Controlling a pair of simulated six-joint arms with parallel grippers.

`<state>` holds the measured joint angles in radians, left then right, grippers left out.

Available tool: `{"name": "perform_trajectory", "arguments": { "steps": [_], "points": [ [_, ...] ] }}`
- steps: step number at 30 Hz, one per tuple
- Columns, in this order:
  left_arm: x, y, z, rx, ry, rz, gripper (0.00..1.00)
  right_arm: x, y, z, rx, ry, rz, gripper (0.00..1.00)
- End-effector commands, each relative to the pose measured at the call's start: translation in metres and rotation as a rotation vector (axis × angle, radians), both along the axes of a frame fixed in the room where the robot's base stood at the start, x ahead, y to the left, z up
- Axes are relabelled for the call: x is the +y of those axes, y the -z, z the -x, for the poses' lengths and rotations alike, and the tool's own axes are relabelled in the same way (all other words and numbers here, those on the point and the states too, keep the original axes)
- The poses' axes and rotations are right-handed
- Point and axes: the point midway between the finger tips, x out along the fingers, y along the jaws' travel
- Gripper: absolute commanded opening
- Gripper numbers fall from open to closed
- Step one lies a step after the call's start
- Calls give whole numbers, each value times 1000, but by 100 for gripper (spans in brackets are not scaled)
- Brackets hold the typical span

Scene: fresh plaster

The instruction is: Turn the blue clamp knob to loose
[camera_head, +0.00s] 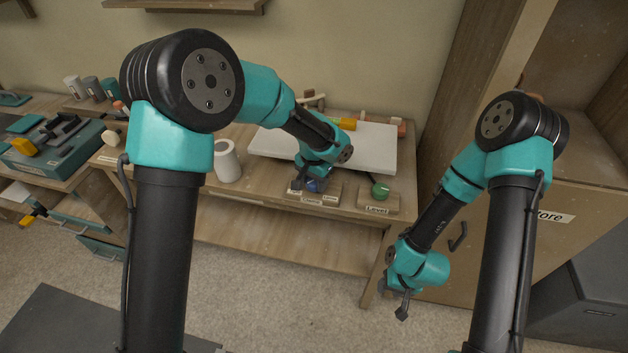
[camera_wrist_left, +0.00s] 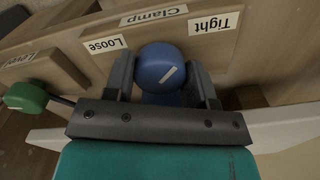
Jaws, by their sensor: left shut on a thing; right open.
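The blue clamp knob (camera_wrist_left: 160,64) sits on a wooden block with a "Clamp" label (camera_wrist_left: 153,15), a "Loose" label (camera_wrist_left: 105,44) and a "Tight" label (camera_wrist_left: 214,23). A short white line on the knob slants from lower left to upper right in the left wrist view. My left gripper (camera_wrist_left: 162,85) is shut on the knob, one finger on each side. In the head view the knob (camera_head: 313,187) shows partly below my left gripper (camera_head: 308,187). My right gripper (camera_head: 403,303) is open and empty, in front of the cabinet at the right.
A green knob (camera_head: 380,191) on a block labelled "Level" (camera_head: 377,210) stands right beside the clamp block. A white board (camera_head: 375,150) lies behind. A cabinet (camera_head: 575,225) is at the right.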

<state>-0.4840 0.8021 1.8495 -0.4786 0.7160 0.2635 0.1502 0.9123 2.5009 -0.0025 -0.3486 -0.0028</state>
Motion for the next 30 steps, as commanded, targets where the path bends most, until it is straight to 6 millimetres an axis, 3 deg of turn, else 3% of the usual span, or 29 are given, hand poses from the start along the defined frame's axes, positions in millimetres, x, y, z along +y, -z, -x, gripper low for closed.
{"name": "perform_trajectory", "arguments": {
  "steps": [6,20,30],
  "points": [
    [0,0,0,0,1,0,27,0,0,0,0,0,0,43],
    [0,0,0,0,-81,-1,27,0,0,0,0,0,0,43],
    [0,0,0,1,-320,-2,27,0,0,0,0,0,0,43]
  ]
}}
